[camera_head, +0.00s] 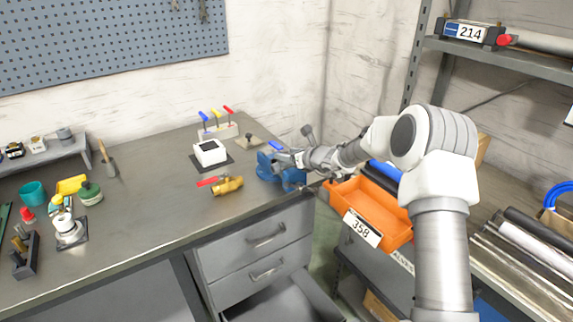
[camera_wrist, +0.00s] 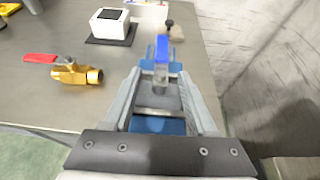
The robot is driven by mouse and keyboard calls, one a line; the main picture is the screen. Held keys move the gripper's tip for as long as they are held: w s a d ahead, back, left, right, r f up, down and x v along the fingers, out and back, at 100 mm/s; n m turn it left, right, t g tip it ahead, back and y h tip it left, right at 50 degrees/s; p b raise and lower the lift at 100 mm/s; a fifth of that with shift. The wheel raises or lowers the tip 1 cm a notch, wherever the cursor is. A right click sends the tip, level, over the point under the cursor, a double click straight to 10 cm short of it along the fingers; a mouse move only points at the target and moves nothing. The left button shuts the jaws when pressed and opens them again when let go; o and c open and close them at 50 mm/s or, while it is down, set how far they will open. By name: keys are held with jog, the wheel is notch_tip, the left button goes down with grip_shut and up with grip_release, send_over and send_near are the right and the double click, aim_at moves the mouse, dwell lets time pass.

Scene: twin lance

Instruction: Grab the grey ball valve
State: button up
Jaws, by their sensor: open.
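The grey ball valve (camera_wrist: 160,76), with a blue lever handle (camera_wrist: 162,48), stands in the blue vise (camera_wrist: 158,125) at the bench's right end. In the head view, the blue handle (camera_head: 275,145) shows above the blue vise (camera_head: 266,172), and the valve body is mostly hidden by my arm. My gripper (camera_wrist: 160,88) is open, with one finger on each side of the valve in the wrist view. I cannot tell whether the fingers touch it. The gripper also shows in the head view (camera_head: 284,160), over the vise.
A brass valve with a red handle (camera_head: 228,185) lies left of the vise. A white box (camera_head: 210,152) on a dark mat and a rack of coloured levers (camera_head: 218,132) stand behind. An orange bin (camera_head: 375,205) sits right, below my arm.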

jog(key=shift+w+a+f, duration=0.2)
jog(key=shift+w+a, duration=0.1)
jog(key=shift+w, duration=0.15)
jog(key=shift+c, duration=0.3)
grip_shut()
